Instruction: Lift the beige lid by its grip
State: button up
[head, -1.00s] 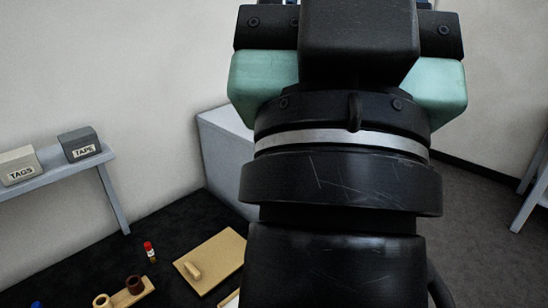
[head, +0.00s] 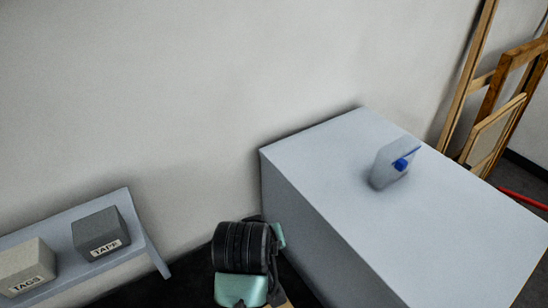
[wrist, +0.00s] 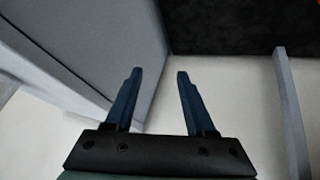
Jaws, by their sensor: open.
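The beige lid with its grip is out of clear view now. A small beige sliver (head: 287,303) shows at the bottom edge of the head view beside my wrist, and I cannot tell whether it is the lid. My gripper (wrist: 159,72) is open in the wrist view, with two dark blue fingers apart and nothing between them. In the head view my wrist is low in the middle, left of a large grey box, and its fingers are hidden.
A grey shelf (head: 135,212) at left holds the TAGS box (head: 25,268) and TAPE box (head: 100,232). Wooden frames (head: 500,100) lean at upper right. A dark surface (wrist: 240,25) shows in the wrist view.

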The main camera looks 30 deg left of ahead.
jog(key=s+d+f+n+g+h+p, duration=0.1)
jog(key=s+f+n+g+h, duration=0.2)
jog(key=s, duration=0.6)
jog(key=s+d+f+n+g+h+p, duration=0.1)
jog(key=s+f+g+p, duration=0.1)
jog(key=s+f+g, duration=0.35)
jog(key=shift+t, duration=0.85)
jog(key=s+f, duration=0.1)
jog(key=f, duration=0.1)
jog(key=s+f+b, duration=0.1)
jog(key=f, duration=0.1)
jog(key=s+d+f, duration=0.1)
jog(key=f, duration=0.1)
jog(key=shift+f+b, duration=0.2)
jog(key=shift+b, duration=0.2)
jog(key=shift+d+f+p, duration=0.2)
jog(key=shift+f+p, duration=0.1)
jog(key=shift+f, duration=1.35)
jog(key=shift+d+f+p, duration=0.15)
jog(key=shift+f+p, duration=0.15)
jog(key=shift+f, duration=1.3)
grip_shut()
